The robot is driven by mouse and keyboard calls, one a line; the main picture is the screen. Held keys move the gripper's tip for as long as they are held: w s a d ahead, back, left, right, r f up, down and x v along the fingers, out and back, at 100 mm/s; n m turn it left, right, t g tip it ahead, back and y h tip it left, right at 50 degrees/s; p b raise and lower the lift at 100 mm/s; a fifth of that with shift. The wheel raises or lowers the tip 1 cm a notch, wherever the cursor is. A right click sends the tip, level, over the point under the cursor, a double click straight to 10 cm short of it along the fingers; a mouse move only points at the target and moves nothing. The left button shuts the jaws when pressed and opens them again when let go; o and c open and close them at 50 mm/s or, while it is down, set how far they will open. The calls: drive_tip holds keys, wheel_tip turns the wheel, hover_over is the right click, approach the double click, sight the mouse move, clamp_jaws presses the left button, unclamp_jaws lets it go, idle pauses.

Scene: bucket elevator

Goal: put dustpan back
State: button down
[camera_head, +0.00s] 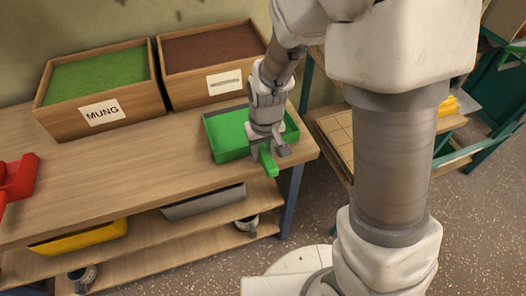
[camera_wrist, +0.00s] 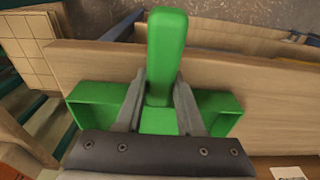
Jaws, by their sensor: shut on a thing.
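The green dustpan (camera_head: 222,137) is at the right end of the wooden workbench (camera_head: 110,190), with its handle (camera_head: 268,163) pointing toward the front edge. My gripper (camera_head: 266,148) is above it, shut on the handle. In the wrist view, the two fingers of my gripper (camera_wrist: 160,95) clasp the green handle from both sides, and the open pan of the dustpan (camera_wrist: 95,97) spreads out to either side. I cannot tell whether the pan touches the bench top.
Two wooden bins stand at the back: one with green contents labelled MUNG (camera_head: 98,85), one with brown (camera_head: 212,65). A red object (camera_head: 18,178) lies at the left. Yellow (camera_head: 80,238) and grey (camera_head: 203,202) objects sit below. The bench's front middle is clear.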

drive_tip(key=shift+f, duration=0.1)
drive_tip(key=c, duration=1)
unclamp_jaws()
drive_tip(key=shift+f, duration=0.1)
drive_tip(key=o, duration=0.5)
wheel_tip(320, 180, up, 12)
drive_tip(key=s+p, duration=0.1)
drive_tip(key=p, duration=0.2)
drive_tip(key=s+d+r+m+t, duration=0.1)
drive_tip(key=s+d+r, duration=0.2)
drive_tip(key=s+r, duration=0.1)
drive_tip(key=s+d+r+m+t, duration=0.1)
drive_tip(key=s+d+r+t, duration=0.1)
drive_tip(key=s+d+r, duration=0.2)
drive_tip(key=s+d+r+m+t, duration=0.1)
drive_tip(key=s+d+r, duration=0.3)
drive_tip(key=r, duration=0.2)
drive_tip(key=shift+s+r, duration=0.2)
drive_tip(key=shift+s, duration=0.05)
